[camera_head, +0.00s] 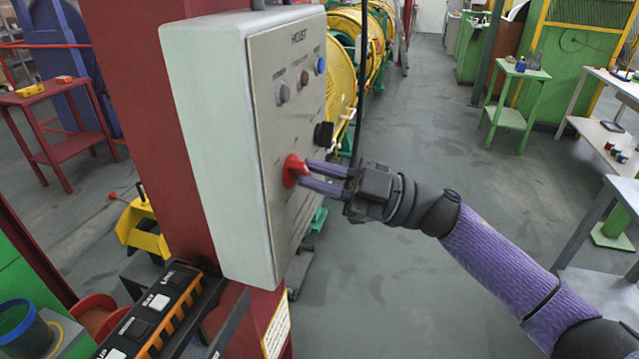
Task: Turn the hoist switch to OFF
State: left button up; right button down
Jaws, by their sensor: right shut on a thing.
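The hoist control box (222,140) is a pale grey cabinet on a red column, with "HOIST" lettered at the top of its panel. A red rotary switch knob (291,170) sits low on the panel face. My right gripper (302,176) reaches in from the right and its two purple fingers are shut on the red knob. The knob is partly hidden by the fingers, and its pointing direction and labels are too small to read. A black knob (323,135) and small buttons, one blue (320,65), sit above it. My left gripper is not in view.
The red column (130,60) stands behind the box. A pendant-like panel with an orange-striped edge (160,310) is below left. Yellow round machinery (341,70) stands behind the box. The grey floor (420,290) below my right arm is open.

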jog(key=shift+n+g, duration=0.4)
jog(key=shift+n, duration=0.4)
jog(key=shift+n+h+b, duration=0.3)
jog(key=shift+n+b, duration=0.05)
jog(key=shift+n, duration=0.05)
jog(key=c, duration=0.7)
grip_release()
jog(key=shift+o, duration=0.2)
jog(key=b+v, duration=0.2)
jog(key=v, duration=0.8)
